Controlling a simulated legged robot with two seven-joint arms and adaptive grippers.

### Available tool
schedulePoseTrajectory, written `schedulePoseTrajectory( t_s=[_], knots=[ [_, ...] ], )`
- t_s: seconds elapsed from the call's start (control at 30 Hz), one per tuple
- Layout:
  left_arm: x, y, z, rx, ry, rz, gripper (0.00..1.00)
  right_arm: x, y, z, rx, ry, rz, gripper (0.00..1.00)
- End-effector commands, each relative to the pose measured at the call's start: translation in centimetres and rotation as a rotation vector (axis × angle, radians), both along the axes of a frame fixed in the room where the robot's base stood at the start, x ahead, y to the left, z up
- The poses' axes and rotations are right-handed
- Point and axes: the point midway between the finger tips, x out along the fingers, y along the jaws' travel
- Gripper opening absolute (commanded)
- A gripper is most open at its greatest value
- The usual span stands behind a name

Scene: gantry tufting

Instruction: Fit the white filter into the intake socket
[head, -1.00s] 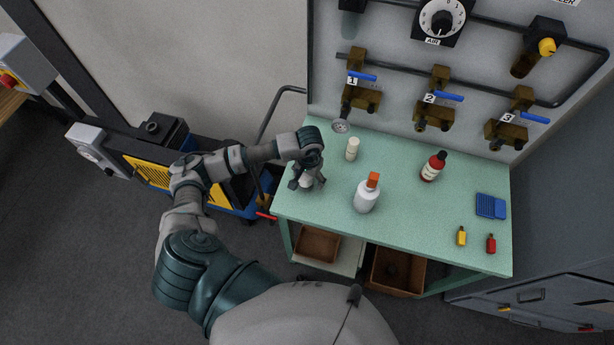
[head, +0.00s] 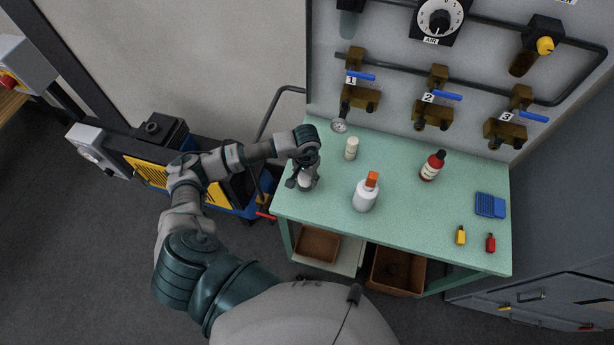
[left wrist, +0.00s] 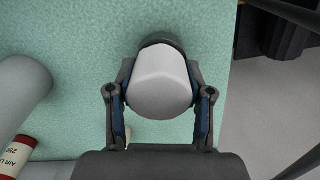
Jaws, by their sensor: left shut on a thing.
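My left gripper (head: 304,184) is at the table's left end, pointing down. It is shut on the white filter (head: 305,181). In the left wrist view the filter (left wrist: 160,84) is a pale rounded body with a dark ring at its far side, between the two fingers of the gripper (left wrist: 160,100). I cannot tell whether it touches the table. A black fitting (head: 158,129) on top of the machine at the left looks like the intake socket. My right gripper is out of view.
The green table (head: 410,215) carries a cream cylinder (head: 352,148), a white bottle with orange cap (head: 366,193), a red bottle (head: 432,166), a blue tray (head: 490,205) and two small bottles. A valve panel (head: 400,70) stands behind. A dark handle rises beside the table's left edge.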

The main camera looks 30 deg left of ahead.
Motion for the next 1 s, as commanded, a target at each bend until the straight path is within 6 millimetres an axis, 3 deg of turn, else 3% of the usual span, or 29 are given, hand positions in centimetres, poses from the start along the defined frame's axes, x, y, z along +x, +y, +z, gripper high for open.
schedulePoseTrajectory(
  t_s=[0.23,0.6,1.0],
  knots=[
    [0.0,-0.2,1.0,-0.004,-0.003,-0.002,0.09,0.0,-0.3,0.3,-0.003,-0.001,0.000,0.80],
    [0.1,-0.2,2.3,-0.002,-0.004,-0.001,0.09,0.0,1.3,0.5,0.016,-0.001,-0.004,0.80],
    [0.1,-0.2,3.1,-0.004,-0.004,-0.002,0.09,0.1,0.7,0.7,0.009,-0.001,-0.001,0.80]
  ],
)
